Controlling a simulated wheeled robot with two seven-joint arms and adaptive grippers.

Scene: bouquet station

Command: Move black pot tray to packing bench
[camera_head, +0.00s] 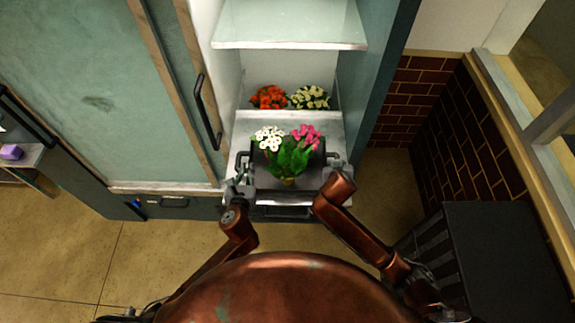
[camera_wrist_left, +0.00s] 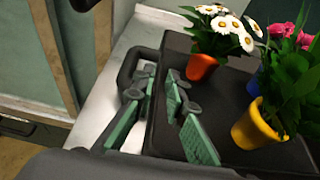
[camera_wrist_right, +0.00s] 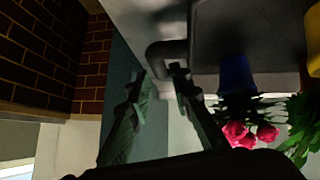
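The black pot tray (camera_wrist_left: 222,88) sits on a pale shelf of the open cabinet, with a loop handle at each side. It holds an orange pot (camera_wrist_left: 201,68) of white daisies, a yellow pot (camera_wrist_left: 255,131) with green leaves and a blue pot (camera_wrist_right: 237,75) with pink flowers. My left gripper (camera_head: 240,183) is at the tray's left side; in the left wrist view its green-padded fingers are apart, around the left handle area. My right gripper (camera_head: 337,172) is at the right side; in the right wrist view its fingers are apart near the right handle (camera_wrist_right: 160,52). Firm contact is not visible.
Red flowers (camera_head: 269,97) and cream flowers (camera_head: 311,97) stand farther back in the cabinet, below an upper shelf (camera_head: 290,25). The cabinet walls flank the tray. A dark slatted-sided unit (camera_head: 500,260) stands at lower right. Floor (camera_head: 150,255) is clear at lower left.

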